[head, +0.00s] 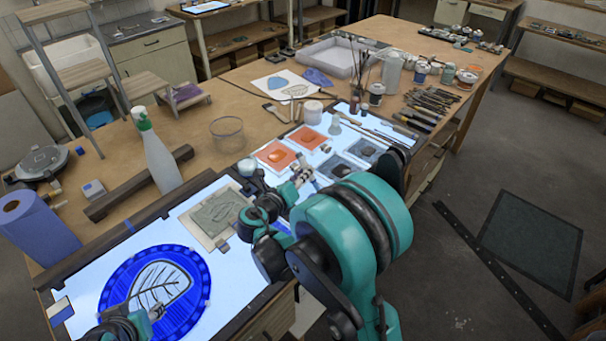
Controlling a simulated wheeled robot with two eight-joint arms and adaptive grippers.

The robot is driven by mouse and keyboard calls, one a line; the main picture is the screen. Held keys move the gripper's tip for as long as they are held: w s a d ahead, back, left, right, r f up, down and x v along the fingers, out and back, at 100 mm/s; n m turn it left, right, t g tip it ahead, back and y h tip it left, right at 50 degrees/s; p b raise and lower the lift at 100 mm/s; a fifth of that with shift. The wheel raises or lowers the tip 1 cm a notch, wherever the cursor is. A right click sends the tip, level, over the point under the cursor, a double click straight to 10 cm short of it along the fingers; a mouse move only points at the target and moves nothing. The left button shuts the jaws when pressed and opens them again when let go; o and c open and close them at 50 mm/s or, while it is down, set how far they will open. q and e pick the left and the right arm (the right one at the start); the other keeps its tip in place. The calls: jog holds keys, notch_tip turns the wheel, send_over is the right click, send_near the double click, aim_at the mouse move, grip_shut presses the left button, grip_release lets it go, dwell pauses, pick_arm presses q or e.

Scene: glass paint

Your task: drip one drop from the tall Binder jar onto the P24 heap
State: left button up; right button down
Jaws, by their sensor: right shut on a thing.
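My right gripper (301,177) is over the lit panel, beside the tiles with paint heaps. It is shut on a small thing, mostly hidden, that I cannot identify. Two orange tiles (264,158) and two grey-blue tiles (378,157) each bear a small heap. Labels are too small to read, so I cannot tell which heap is P24. Several jars stand at the back, among them a tall pale one (392,76); I cannot tell which is Binder. My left gripper (156,313) is low over the blue round panel (196,292); its jaws are unclear.
A white spray bottle (160,155), a glass bowl (227,136) and a blue roll (37,228) stand at left. A grey textured plate (187,219) lies by my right arm. Brushes and tools (427,103) crowd the right edge. A white tray (326,61) is at the back.

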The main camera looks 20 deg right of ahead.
pick_arm(q)
jog(key=shift+f+b, duration=0.45)
pick_arm(e)
jog(key=shift+f, duration=0.3)
dwell(0.8)
jog(key=shift+r, duration=0.1)
pick_arm(q)
jog(key=shift+r+p, duration=0.8)
pick_arm(e)
jog(key=shift+r, duration=1.05)
jog(key=shift+r+p, duration=1.45)
jog(key=shift+r, duration=0.6)
pick_arm(q)
notch_tip(320, 180, up, 3)
jog(key=shift+f, duration=0.1)
